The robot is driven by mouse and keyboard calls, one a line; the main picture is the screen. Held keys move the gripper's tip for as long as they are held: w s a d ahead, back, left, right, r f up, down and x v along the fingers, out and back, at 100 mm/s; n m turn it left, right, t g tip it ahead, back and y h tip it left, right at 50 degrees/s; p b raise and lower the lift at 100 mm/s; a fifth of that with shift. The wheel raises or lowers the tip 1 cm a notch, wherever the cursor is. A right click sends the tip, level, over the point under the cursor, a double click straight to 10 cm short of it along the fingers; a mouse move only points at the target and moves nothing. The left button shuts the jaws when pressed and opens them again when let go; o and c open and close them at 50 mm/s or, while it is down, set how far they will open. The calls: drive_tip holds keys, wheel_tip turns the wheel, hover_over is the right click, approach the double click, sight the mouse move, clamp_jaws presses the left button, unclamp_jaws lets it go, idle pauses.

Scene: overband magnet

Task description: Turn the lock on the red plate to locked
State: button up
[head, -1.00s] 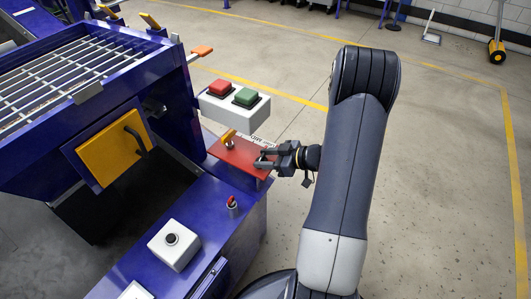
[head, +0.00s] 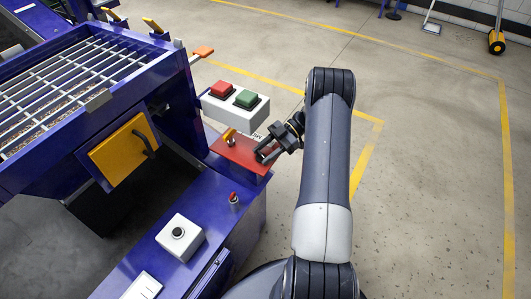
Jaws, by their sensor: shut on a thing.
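The red plate (head: 236,153) lies on the blue machine housing, below the button box. A small yellow handle on a silver stem (head: 229,136) stands at its upper left. My gripper (head: 263,155) is at the plate's right part, reaching in from the upper right, with its dark fingers low over the surface. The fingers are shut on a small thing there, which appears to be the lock. The fingers hide most of it, so its angle and any marking for locked cannot be read.
A white box with a red button (head: 222,89) and a green button (head: 246,98) stands just behind the plate. A small red-topped switch (head: 234,198) and a white box with a black button (head: 180,240) sit nearer. Open floor lies to the right.

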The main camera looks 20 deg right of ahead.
drive_tip(key=shift+w+a+n+g+p, duration=0.15)
drive_tip(key=shift+n+g+p, duration=0.15)
drive_tip(key=shift+n+g, duration=0.7)
drive_tip(key=shift+r+n+g+h+p, duration=0.25)
drive_tip(key=shift+n+g+p, duration=0.25)
drive_tip(key=shift+g+p, duration=0.35)
drive_tip(key=shift+w+n+g+h+p, duration=0.1)
drive_tip(key=shift+n+g+h+p, duration=0.35)
drive_tip(key=shift+p, duration=0.45)
drive_tip(key=shift+f+n+g+p, duration=0.1)
drive_tip(key=shift+n+g+p, duration=0.25)
drive_tip(key=shift+p, duration=0.3)
drive_tip(key=shift+f+n+g+h+p, duration=0.15)
drive_tip(key=shift+n+g+h+p, duration=0.15)
drive_tip(key=shift+p, duration=0.2)
drive_tip(key=o, duration=1)
drive_tip(key=shift+w, duration=0.1)
